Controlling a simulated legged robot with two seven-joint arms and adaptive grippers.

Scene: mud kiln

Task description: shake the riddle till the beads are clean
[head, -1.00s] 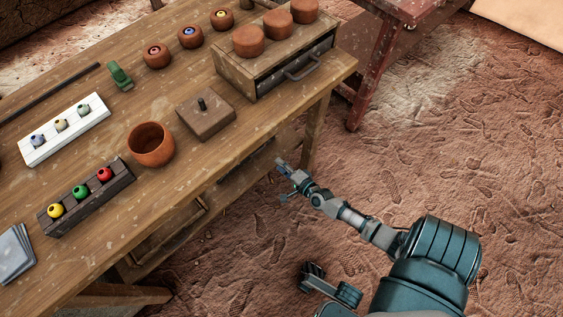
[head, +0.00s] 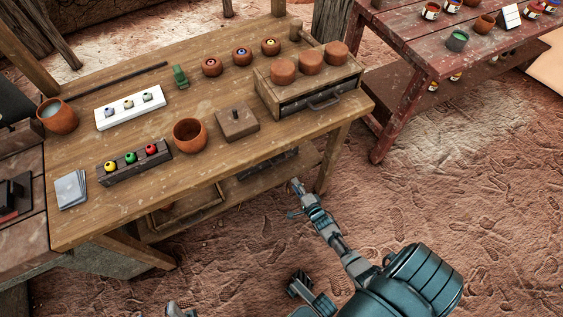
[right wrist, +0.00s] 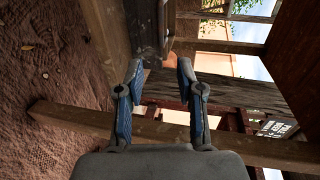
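My right gripper (head: 295,188) is in front of the workbench's right end, below the top's front edge. In the right wrist view its two fingers (right wrist: 157,72) stand apart with nothing held between them. A shallow wooden frame (head: 190,208) lies on the bench's lower shelf, partly hidden by the top; I cannot tell if it is the riddle. Three pale beads sit in a white rack (head: 130,110). Yellow, green and red beads sit in a dark rack (head: 134,166).
The workbench (head: 105,212) also bears an empty clay bowl (head: 189,135), a lidded wooden block (head: 237,122), a drawer box (head: 290,93) with clay pots on it, and small pots with beads. A red table (head: 400,62) stands at right. The ground between is clear.

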